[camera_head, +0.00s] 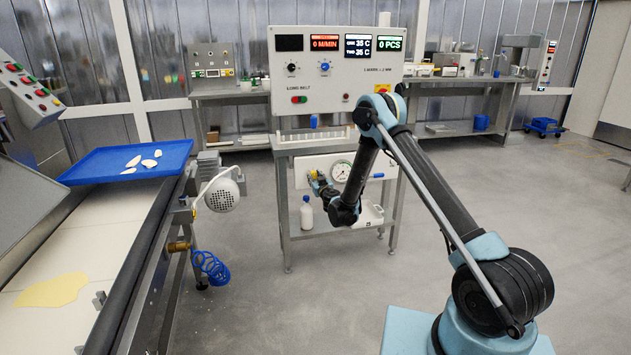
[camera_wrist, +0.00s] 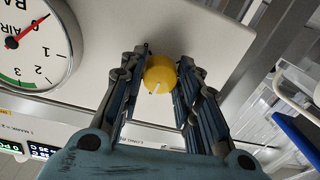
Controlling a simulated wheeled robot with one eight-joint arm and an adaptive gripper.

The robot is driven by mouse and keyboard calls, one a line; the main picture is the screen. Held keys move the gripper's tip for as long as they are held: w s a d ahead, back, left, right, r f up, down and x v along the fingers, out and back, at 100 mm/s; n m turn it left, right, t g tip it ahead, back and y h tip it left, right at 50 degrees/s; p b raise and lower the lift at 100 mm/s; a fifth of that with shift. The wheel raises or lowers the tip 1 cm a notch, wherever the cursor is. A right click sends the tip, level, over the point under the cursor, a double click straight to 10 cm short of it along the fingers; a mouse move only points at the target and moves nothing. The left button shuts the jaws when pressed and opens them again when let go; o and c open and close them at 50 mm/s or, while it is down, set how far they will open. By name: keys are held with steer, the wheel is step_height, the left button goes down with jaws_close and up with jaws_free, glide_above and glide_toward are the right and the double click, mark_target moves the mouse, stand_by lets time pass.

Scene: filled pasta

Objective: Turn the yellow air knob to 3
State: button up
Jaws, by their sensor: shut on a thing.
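The yellow air knob (camera_wrist: 160,72) sits on a pale panel (camera_wrist: 200,30) in the wrist view. A white line marks its face, pointing toward the lower left of the picture. My gripper (camera_wrist: 165,63) is shut on the knob, with one finger on each side of it. In the head view my gripper (camera_head: 319,183) is at the low panel under the control cabinet, largely covering the knob. The round pressure gauge (camera_wrist: 30,45) is beside the knob, cut off by the left edge of the wrist view. Its red needle is short of the 1 mark. The gauge (camera_head: 341,171) also shows in the head view.
The control cabinet (camera_head: 335,85) with displays stands above the panel. A white bottle (camera_head: 307,213) stands on the shelf below. On the left is a conveyor (camera_head: 95,225) with a blue tray (camera_head: 95,170) holding pasta pieces. The floor between is clear.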

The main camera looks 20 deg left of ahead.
steer(key=shift+n, duration=0.4)
steer(key=shift+d, duration=0.1)
steer(key=o, duration=1.1)
steer(key=shift+s, duration=0.15)
steer(key=v, duration=0.7)
steer(key=shift+d, duration=0.15)
